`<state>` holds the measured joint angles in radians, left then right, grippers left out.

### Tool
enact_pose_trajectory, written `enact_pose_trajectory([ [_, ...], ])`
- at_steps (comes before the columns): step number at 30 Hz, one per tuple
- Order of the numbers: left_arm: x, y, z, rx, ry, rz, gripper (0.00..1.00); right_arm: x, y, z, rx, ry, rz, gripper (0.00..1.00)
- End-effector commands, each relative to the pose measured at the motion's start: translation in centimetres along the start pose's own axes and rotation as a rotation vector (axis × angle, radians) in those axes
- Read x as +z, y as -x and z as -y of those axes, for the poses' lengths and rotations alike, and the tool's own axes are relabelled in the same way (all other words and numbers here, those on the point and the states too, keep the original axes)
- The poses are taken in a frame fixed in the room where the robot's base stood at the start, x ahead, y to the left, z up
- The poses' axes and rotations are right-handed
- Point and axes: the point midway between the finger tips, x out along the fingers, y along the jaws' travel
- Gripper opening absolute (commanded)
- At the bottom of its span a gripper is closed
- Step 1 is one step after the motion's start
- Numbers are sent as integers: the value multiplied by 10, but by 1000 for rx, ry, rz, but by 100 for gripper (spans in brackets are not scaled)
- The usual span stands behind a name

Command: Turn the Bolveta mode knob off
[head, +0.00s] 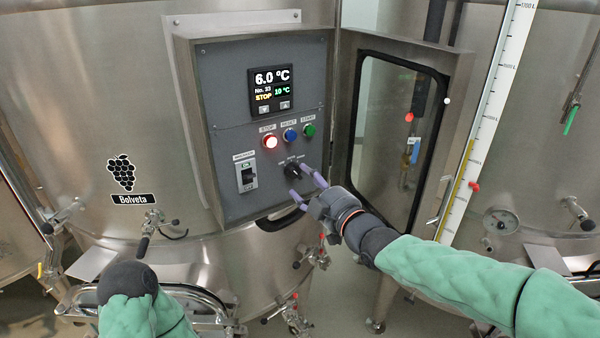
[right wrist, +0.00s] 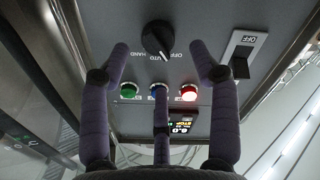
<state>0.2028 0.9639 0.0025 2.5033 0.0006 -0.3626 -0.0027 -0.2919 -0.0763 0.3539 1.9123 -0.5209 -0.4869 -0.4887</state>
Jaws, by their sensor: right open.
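The Bolveta mode knob (head: 291,171) is a black rotary knob low on the grey control panel, below the buttons. In the right wrist view the knob (right wrist: 157,39) shows upside down, beside the HAND, AUTO and OFF labels; I cannot tell for certain which one it points to. My right gripper (head: 309,187) is just in front of the panel at the knob's lower right. Its purple fingers (right wrist: 160,65) are open and spread to either side of the knob, apparently not touching it. My left arm shows at the bottom left, but its gripper is hidden.
The panel carries a red button (head: 270,141), blue button (head: 290,135), green button (head: 309,130), a display (head: 270,90) reading STOP and a breaker switch (head: 246,174). The cabinet's glazed door (head: 346,110) stands open to the right, close to my right arm.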

Motion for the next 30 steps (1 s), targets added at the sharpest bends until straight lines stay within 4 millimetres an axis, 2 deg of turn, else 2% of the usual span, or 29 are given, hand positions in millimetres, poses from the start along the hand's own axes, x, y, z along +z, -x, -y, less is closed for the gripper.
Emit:
enact_pose_trajectory([
  [3,0,5,-2,0,0,0,0,-1,-18,0,-2,0,0,62],
  [9,0,9,-3,0,0,0,0,-1,-36,0,0,-1,0,62],
  [22,0,10,-3,0,0,0,0,0,-43,0,1,0,0,62],
  [23,0,10,-3,0,0,0,0,0,-43,0,1,0,0,56],
  [28,0,10,-3,0,0,0,0,0,-43,0,0,0,-1,8],
  [30,0,10,-4,0,0,0,0,-1,-43,0,0,1,-1,8],
])
